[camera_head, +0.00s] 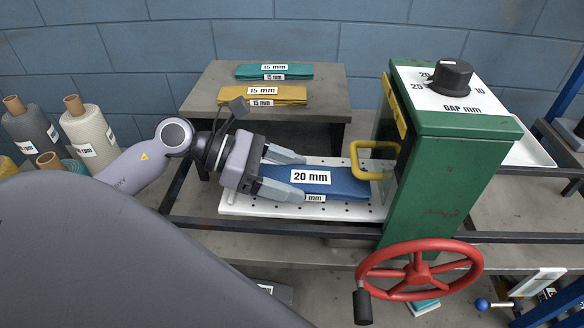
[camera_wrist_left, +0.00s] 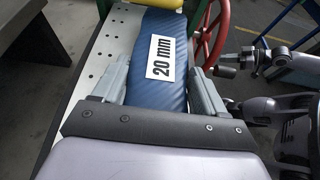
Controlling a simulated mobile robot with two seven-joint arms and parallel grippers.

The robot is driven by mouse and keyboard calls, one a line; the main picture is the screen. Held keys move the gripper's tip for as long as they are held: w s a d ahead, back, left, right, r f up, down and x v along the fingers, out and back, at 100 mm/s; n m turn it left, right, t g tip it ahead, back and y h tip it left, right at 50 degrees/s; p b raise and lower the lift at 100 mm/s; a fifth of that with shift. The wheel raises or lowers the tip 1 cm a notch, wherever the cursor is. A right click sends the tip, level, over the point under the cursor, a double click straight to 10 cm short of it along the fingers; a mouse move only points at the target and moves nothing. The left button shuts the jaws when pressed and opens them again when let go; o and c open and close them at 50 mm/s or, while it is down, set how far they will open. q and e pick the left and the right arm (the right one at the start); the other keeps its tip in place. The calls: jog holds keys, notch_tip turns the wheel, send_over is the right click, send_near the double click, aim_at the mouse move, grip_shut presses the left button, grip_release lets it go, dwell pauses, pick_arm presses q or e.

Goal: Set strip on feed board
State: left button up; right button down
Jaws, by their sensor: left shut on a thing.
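A blue strip (camera_head: 340,183) with a 20 mm label lies along the white perforated feed board (camera_head: 235,203), its far end near the green machine. I cannot tell whether it rests fully on the board. My left gripper (camera_head: 300,177) is shut on the blue strip, with one finger along each side. The left wrist view also shows the strip (camera_wrist_left: 165,95) between the fingers and the board (camera_wrist_left: 105,55) bare on its left side. My right gripper is not in the head view. Grey arm parts show at the right of the wrist view, without clear jaws.
The green machine (camera_head: 450,180) has a yellow handle (camera_head: 368,174), a black gap knob (camera_head: 450,78) and a red handwheel (camera_head: 372,272). A teal strip (camera_head: 250,73) and a yellow strip (camera_head: 285,94) lie on the grey table behind. Fabric rolls (camera_head: 90,135) stand at left.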

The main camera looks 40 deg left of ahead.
aim_at(292, 172)
pick_arm(q)
jog(key=w, duration=0.1)
jog(key=w+a, duration=0.1)
jog(key=shift+w+f, duration=0.3)
jog(key=shift+f, duration=0.45)
jog(key=o, duration=0.7)
jog(key=shift+f, duration=0.2)
jog(key=o, duration=0.4)
jog(key=shift+o, duration=0.2)
jog(key=shift+r, duration=0.1)
